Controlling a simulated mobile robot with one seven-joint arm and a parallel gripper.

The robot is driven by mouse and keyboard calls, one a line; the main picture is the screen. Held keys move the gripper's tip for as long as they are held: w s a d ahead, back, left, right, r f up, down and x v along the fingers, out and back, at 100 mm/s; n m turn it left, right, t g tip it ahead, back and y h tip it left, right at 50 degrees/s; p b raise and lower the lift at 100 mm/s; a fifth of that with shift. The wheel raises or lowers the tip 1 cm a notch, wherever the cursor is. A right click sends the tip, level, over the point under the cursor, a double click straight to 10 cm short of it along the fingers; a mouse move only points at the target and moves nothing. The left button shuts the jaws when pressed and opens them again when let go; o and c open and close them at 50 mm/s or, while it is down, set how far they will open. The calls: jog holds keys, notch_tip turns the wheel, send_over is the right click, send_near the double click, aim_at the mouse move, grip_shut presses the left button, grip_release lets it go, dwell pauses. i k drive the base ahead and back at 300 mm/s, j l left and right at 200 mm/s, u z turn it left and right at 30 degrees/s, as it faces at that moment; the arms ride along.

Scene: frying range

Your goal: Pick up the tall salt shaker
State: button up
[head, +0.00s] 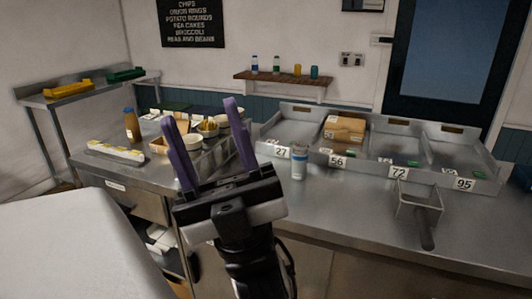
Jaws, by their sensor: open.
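A divided steel tray unit (375,165) with number cards stands behind the shaker. Bowls, a brown bottle (131,125) and a white box (116,151) are at left. Small bottles stand on the wall shelf (284,79).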

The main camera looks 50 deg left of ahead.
aim_at(299, 162)
jog(key=u, duration=1.15)
